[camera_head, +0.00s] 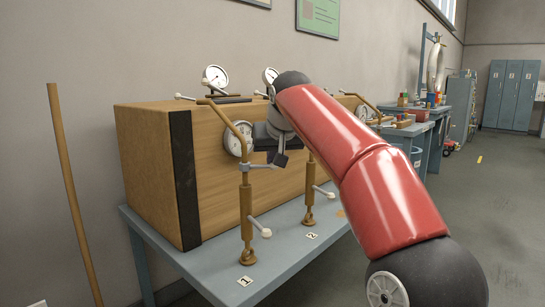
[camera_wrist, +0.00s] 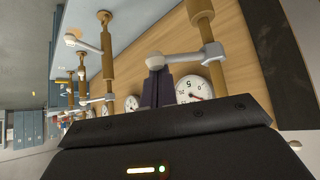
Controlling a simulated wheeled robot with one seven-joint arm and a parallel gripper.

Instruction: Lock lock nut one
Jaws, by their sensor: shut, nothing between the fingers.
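Stand one (camera_head: 246,205) is a brass post behind the label 1 (camera_head: 245,281). Its grey collar (camera_head: 245,166) carries a side arm pointing right; this looks like lock nut one. In the wrist view the collar (camera_wrist: 211,51) shows with its arm ending in a round grey knob. My gripper (camera_head: 281,160) is at the end of that arm, shut and empty. In the wrist view its dark fingertips (camera_wrist: 157,78) are right at the knob; I cannot tell if they touch it. A lower lever (camera_head: 260,228) with a white tip is on the same post.
Stand two (camera_head: 309,190) is close on the right, with its own white-tipped lever. A round gauge (camera_head: 238,138) sits behind stand one. The large wooden case (camera_head: 155,170) fills the back of the blue-grey table (camera_head: 215,265). A wooden pole (camera_head: 75,195) leans at left.

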